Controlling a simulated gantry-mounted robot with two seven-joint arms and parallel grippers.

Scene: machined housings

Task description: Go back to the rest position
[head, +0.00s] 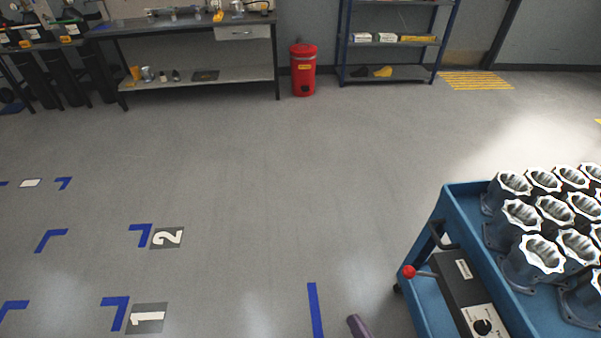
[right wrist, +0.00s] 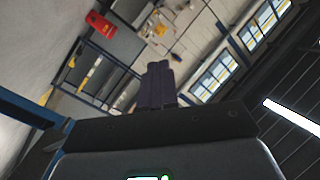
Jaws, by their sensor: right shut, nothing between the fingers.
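My right gripper (head: 356,322) shows only as a dark purple-grey tip at the bottom edge of the head view, left of the blue cart. In the right wrist view its two dark fingers (right wrist: 158,68) are pressed together with nothing between them. It is apart from the cart and the housings and touches nothing that I can see. My left gripper is not in the head view. Several machined housings (head: 541,255) with bright metal tops stand in rows on the blue cart (head: 452,199) at the right.
A control box (head: 463,283) with a red-knobbed lever (head: 409,272) is on the cart's near-left side. Open grey floor with blue corner marks and number plates (head: 147,318) lies left. A red bin (head: 303,72), a workbench (head: 190,30) and a shelf rack (head: 390,72) stand at the back.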

